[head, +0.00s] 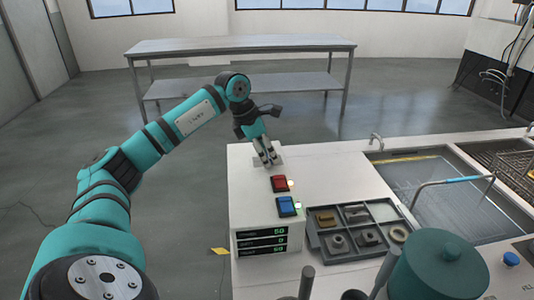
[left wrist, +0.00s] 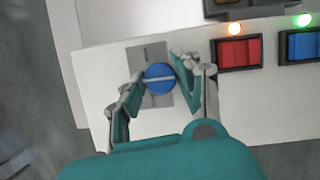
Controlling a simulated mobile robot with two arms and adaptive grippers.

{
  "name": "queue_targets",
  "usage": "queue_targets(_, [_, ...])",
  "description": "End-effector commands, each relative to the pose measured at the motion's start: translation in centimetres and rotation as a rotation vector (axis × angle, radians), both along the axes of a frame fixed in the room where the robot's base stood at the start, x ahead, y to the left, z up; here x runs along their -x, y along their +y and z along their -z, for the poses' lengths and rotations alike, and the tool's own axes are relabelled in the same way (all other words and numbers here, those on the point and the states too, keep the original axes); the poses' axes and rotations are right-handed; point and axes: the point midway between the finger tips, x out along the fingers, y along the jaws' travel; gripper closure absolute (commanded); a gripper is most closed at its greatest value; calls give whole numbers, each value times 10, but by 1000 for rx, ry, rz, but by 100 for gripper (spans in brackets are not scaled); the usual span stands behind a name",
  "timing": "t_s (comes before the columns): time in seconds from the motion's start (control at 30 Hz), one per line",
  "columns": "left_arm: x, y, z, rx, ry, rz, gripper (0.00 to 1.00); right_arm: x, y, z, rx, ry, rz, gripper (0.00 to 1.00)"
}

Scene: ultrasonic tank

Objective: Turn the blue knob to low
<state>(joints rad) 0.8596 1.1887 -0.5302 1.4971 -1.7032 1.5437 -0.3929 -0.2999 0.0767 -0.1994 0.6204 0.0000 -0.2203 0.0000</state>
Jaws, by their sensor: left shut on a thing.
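The blue knob (left wrist: 160,78) is round with a pale line across it, and sits on a grey plate (left wrist: 148,58) with small markings too blurred to read. In the left wrist view the pale line runs nearly level. My left gripper (left wrist: 157,86) has a finger on either side of the knob and is shut on it. In the head view my left gripper (head: 268,161) points down at the far left corner of the white console (head: 318,167), and its fingers hide the knob. My right gripper is not in view.
A red switch (head: 279,184) and a blue switch (head: 288,206) with lit lamps are nearer on the console, above a green-digit display (head: 262,241). A parts tray (head: 377,256), a tank (head: 429,197) and another round blue control (head: 511,258) lie to the right.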

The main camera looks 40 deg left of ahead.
Motion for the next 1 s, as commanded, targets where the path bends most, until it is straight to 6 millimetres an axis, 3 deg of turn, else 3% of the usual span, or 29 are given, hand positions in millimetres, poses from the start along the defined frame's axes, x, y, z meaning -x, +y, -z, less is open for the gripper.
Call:
queue_targets(0.1, [0, 0, 0, -1, 0, 0, 100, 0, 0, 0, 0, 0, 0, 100])
queue_targets(0.47, [0, 0, -1, -2, 0, -79, 100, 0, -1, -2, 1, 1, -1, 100])
queue_targets(1.0, [0, -2, -1, -2, -2, -534, 100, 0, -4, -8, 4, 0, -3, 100])
